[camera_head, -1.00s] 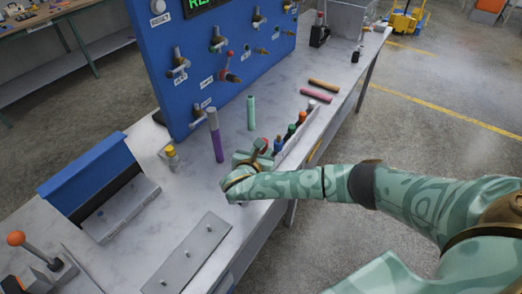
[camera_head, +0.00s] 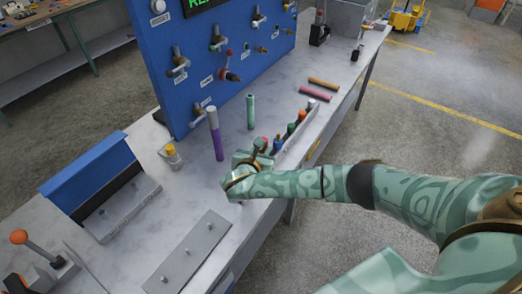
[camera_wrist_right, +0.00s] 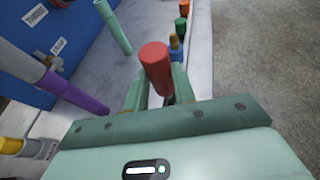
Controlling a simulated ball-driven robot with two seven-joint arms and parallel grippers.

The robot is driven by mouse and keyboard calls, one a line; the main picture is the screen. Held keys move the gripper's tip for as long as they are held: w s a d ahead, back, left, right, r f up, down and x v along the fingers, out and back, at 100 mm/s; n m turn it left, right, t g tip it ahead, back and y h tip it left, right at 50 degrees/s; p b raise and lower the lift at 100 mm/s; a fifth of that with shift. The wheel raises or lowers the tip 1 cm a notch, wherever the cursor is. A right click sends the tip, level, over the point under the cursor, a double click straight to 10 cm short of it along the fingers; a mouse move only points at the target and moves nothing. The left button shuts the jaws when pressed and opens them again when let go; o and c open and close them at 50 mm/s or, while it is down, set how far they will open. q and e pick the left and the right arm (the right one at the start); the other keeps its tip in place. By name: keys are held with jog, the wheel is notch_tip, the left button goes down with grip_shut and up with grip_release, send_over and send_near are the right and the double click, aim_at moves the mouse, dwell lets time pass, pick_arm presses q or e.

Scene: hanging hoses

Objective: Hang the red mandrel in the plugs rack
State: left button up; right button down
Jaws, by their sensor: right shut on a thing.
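My right gripper (camera_head: 264,150) is above the table near its front edge. It is shut on the red mandrel (camera_wrist_right: 155,62), whose red end stands up between the fingers in the right wrist view. In the head view the mandrel is mostly hidden by the gripper. The plugs rack (camera_head: 296,141) is a light rail along the table edge beside the gripper. It holds several coloured plugs, among them a blue one (camera_wrist_right: 176,46), a green one (camera_wrist_right: 181,27) and an orange one (camera_head: 291,128). I cannot tell whether the mandrel's lower end touches the rack. My left gripper is not in view.
A purple and grey hose (camera_head: 217,140) and a green hose (camera_head: 250,112) stand upright left of the gripper. A blue panel (camera_head: 205,60) with valves rises behind. A yellow-topped fitting (camera_head: 172,153) and a grey plate (camera_head: 190,252) lie nearer. Pink and orange tubes lie farther back.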

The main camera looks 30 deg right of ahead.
dwell(0.4)
jog(key=shift+p, duration=0.3)
dwell(0.5)
jog(key=shift+p, duration=0.35)
jog(key=shift+f+b, duration=1.3)
jog(key=shift+f, duration=0.85)
jog(key=c, duration=1.1)
grip_release()
